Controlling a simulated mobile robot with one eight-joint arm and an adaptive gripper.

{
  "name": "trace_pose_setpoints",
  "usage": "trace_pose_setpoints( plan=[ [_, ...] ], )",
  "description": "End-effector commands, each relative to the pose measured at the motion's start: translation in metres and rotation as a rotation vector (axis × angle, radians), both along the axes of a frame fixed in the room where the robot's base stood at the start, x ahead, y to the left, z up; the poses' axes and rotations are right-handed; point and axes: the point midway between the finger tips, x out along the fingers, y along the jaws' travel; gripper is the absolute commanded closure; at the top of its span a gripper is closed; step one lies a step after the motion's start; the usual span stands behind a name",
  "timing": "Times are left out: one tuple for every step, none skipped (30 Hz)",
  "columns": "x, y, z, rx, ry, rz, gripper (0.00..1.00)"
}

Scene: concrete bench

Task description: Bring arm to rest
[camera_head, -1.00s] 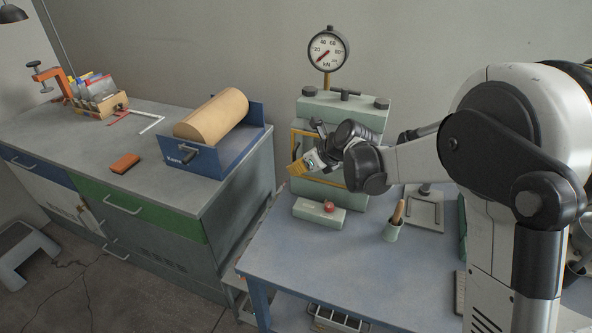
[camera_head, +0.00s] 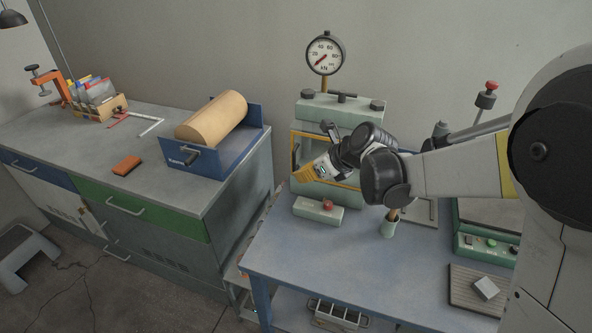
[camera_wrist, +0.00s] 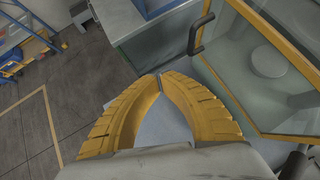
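My gripper (camera_head: 298,175) has yellow ribbed fingers. It hangs in front of the pale green press (camera_head: 340,112) with the yellow-framed window, above the bench. In the wrist view, the two yellow fingertips (camera_wrist: 159,77) meet, with nothing seen between them. The press's glass door (camera_wrist: 262,62) with its yellow frame and dark handle lies close to the right of the fingers. I cannot tell whether they are clear of it by much. My arm stretches from the right side of the head view and is still extended over the bench.
A control box (camera_head: 487,245) and a ribbed board (camera_head: 470,290) lie to the right. A blue paper-roll holder (camera_head: 225,150) stands on the left cabinet. The bench's front middle (camera_head: 330,260) is clear.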

Motion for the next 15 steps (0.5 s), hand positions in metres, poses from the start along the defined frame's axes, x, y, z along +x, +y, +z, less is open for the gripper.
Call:
trace_pose_setpoints(
  plan=[
    [-0.007,-0.002,0.010,0.000,0.000,0.000,1.00],
    [-0.011,-0.003,0.013,0.000,0.000,0.000,1.00],
    [-0.014,-0.004,0.016,0.000,0.000,0.000,1.00],
    [-0.017,-0.005,0.019,0.000,0.001,-0.001,1.00],
    [-0.019,-0.006,0.020,0.000,0.001,-0.001,1.00],
    [-0.021,-0.007,0.022,0.000,0.001,-0.001,1.00],
    [-0.022,-0.007,0.023,-0.001,0.001,0.000,1.00],
    [-0.023,-0.007,0.024,-0.001,0.001,0.000,1.00],
    [-0.024,-0.007,0.024,-0.001,0.001,0.000,1.00],
    [-0.024,-0.008,0.025,-0.001,0.001,0.000,1.00],
    [-0.025,-0.008,0.025,-0.002,-0.001,0.001,1.00],
    [-0.026,-0.009,0.026,-0.010,-0.008,0.008,1.00],
    [-0.028,-0.011,0.027,-0.022,-0.019,0.018,1.00],
    [-0.030,-0.014,0.030,-0.040,-0.034,0.034,1.00],
    [-0.035,-0.020,0.034,-0.075,-0.065,0.065,1.00]
  ],
)
